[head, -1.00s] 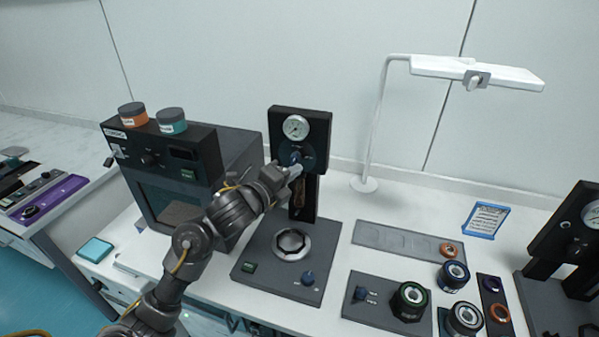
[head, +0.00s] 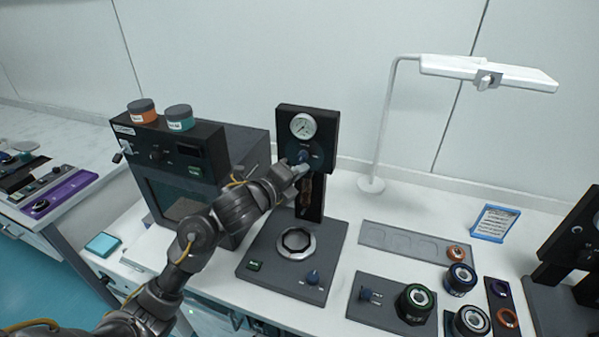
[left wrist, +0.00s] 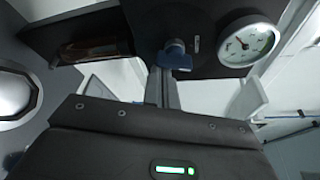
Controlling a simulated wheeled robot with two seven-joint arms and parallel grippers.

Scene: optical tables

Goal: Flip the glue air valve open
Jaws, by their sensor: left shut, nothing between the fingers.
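The glue air valve is a small blue knob (head: 304,156) on the black head of the glue dispenser (head: 317,116), just below a round pressure gauge (head: 303,126). My left gripper (head: 302,169) is shut and empty, with its fingertips just below and in front of the knob. In the left wrist view the closed fingers (left wrist: 161,88) reach up to the blue knob (left wrist: 175,53), touching it or nearly so. The gauge (left wrist: 248,44) is to the right of the knob there. The fingers partly cover the knob's lower side, so its exact angle is unclear. My right gripper is not in view.
A dark oven-like box (head: 180,190) stands close on the left, beside my arm. A white lamp (head: 374,150) and a flat grey tray (head: 400,240) are on the right.

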